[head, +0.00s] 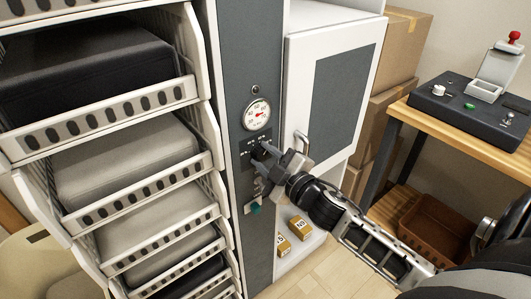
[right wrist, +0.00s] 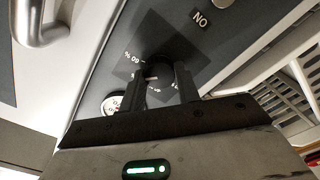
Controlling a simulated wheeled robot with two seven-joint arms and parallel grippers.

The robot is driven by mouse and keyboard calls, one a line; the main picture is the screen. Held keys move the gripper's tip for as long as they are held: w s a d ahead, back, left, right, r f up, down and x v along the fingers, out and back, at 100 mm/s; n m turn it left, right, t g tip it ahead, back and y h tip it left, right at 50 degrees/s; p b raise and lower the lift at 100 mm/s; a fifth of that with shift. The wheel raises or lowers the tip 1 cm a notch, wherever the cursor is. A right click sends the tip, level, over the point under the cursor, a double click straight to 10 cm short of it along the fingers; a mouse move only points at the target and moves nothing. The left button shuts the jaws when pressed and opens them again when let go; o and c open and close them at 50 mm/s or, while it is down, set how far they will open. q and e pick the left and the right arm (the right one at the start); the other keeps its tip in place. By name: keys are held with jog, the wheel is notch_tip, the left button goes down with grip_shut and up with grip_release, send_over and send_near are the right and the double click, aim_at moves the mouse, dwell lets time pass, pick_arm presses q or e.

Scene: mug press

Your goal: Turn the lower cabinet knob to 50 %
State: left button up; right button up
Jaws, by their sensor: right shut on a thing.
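My right gripper (head: 266,152) reaches the dark control column of the cabinet from the right. In the right wrist view its two dark fingers (right wrist: 162,84) are shut on the dark round knob (right wrist: 158,66). A short pale mark shows on the knob, but its exact setting is hard to read. Printed scale marks surround it, one looking like an upside-down "60 %" (right wrist: 133,57). In the head view the gripper mostly hides the knob and its scale. My left gripper is not in view.
A round gauge (head: 257,115) with a red needle sits above the knob. A teal button (head: 255,208) is lower on the column. Right of it are a white cabinet door (head: 328,90) with a metal handle (head: 302,142).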

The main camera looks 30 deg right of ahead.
jog(key=shift+n+p, duration=0.3)
jog(key=shift+n, duration=1.3)
jog(key=o, duration=1)
jog(key=shift+s, duration=0.1)
jog(key=s, duration=0.5)
jog(key=s+b, duration=0.1)
jog(key=s, duration=0.4)
jog(key=s+d, duration=0.1)
jog(key=s, duration=0.4)
jog(key=shift+s+d, duration=0.1)
jog(key=shift+s, duration=0.3)
